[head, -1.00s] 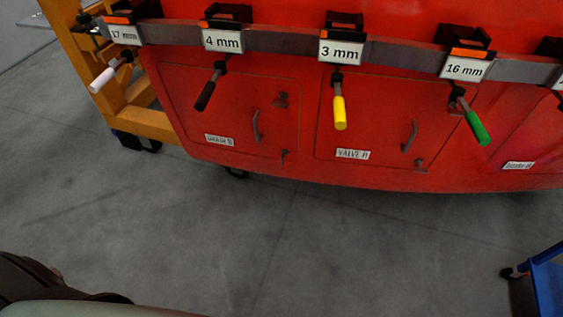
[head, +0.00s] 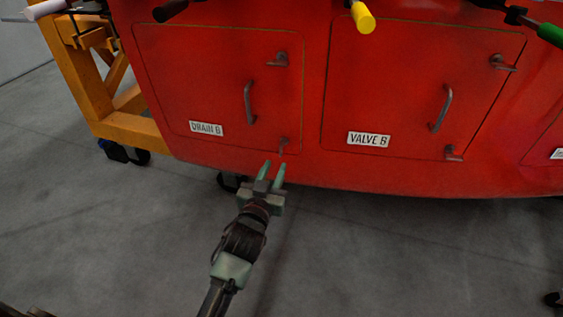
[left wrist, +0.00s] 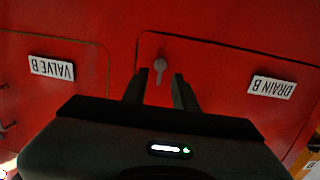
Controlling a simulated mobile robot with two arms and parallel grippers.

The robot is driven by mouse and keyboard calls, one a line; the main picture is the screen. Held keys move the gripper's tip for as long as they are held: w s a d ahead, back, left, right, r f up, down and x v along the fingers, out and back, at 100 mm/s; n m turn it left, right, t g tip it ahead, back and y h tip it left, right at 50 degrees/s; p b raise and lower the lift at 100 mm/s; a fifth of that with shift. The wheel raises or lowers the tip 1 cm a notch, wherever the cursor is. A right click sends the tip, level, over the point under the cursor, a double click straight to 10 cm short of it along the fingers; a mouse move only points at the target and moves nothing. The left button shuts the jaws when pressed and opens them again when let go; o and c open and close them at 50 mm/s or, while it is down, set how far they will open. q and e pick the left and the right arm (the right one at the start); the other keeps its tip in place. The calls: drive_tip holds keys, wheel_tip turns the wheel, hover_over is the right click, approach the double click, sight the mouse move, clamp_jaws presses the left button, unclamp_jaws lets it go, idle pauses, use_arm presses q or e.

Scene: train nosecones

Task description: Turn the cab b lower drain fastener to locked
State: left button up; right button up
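The DRAIN B panel (head: 190,85) on the red nosecone has an upper fastener (head: 279,60) and a lower fastener (head: 283,145) along its right edge. My left gripper (head: 272,168) is open, its two green-tipped fingers pointing up at the lower fastener, just below it in the head view. In the left wrist view, which is upside down, the lower drain fastener (left wrist: 160,66) shows between and slightly beyond the fingertips (left wrist: 158,76). Its lever lies along the direction of the fingers. I cannot tell whether they touch it. My right gripper is not in view.
A pull handle (head: 249,103) sits on the drain panel. The VALVE B panel (head: 400,90) with its own fasteners is to the right. Coloured tool handles, one yellow (head: 362,17), hang above. A yellow-orange stand (head: 120,125) is at left. The floor (head: 400,250) in front is clear.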

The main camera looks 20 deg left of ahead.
sight(280, 150)
use_arm(q)
drive_tip(key=w, duration=0.2)
drive_tip(key=w+b, duration=0.1)
drive_tip(key=w, duration=0.2)
drive_tip(key=w+r, duration=0.1)
drive_tip(key=w, duration=0.2)
drive_tip(key=shift+a+r, duration=0.1)
drive_tip(key=shift+a, duration=0.15)
clamp_jaws()
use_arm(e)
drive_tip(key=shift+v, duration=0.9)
